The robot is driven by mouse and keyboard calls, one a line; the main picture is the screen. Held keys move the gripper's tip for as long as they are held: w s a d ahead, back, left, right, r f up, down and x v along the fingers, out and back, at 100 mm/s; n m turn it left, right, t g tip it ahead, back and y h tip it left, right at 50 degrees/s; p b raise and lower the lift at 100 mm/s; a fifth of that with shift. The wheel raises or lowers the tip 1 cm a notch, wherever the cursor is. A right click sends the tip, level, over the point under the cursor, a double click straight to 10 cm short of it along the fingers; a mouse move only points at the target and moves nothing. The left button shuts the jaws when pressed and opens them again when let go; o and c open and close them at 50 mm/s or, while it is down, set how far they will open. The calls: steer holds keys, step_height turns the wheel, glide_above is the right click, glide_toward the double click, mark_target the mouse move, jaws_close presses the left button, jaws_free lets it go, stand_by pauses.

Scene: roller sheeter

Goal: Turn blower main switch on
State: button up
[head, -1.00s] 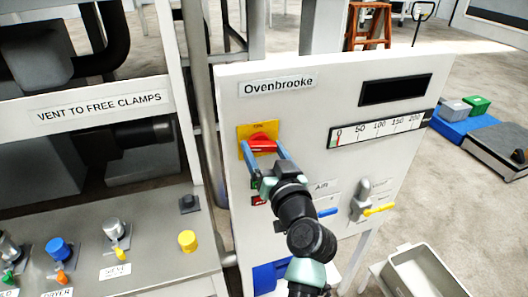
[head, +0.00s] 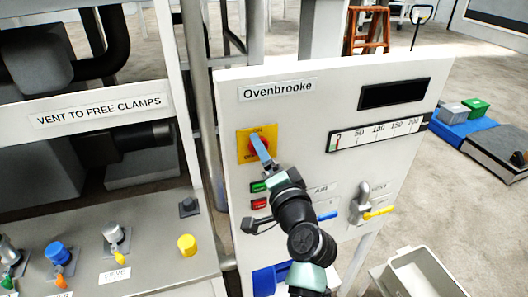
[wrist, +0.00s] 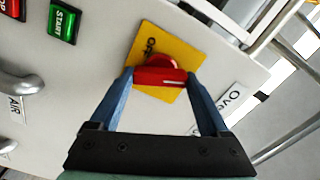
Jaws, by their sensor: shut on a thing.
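The red rotary switch (wrist: 160,77) sits on a yellow square plate (head: 243,148) on the white panel under the Ovenbrooke label (head: 277,88). The plate also shows in the wrist view (wrist: 151,43), with lettering partly visible. My gripper (wrist: 161,82) has a blue finger on each side of the red handle and is shut on it. In the head view my gripper (head: 257,141) covers much of the switch, with its fingers lined up one before the other.
A green START button (head: 258,187) and a red STOP button (head: 259,203) sit just below the switch. An AIR handle (head: 327,216) and a grey lever with a yellow handle (head: 379,210) are to the lower right. A control desk (head: 150,257) with knobs stands to the left.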

steer(key=shift+m+p, duration=0.7)
steer(key=shift+m, duration=1.6)
steer(key=shift+f, duration=0.1)
steer(key=o, duration=1.2)
steer(key=shift+b+v, duration=1.85)
steer(key=shift+v, duration=4.65)
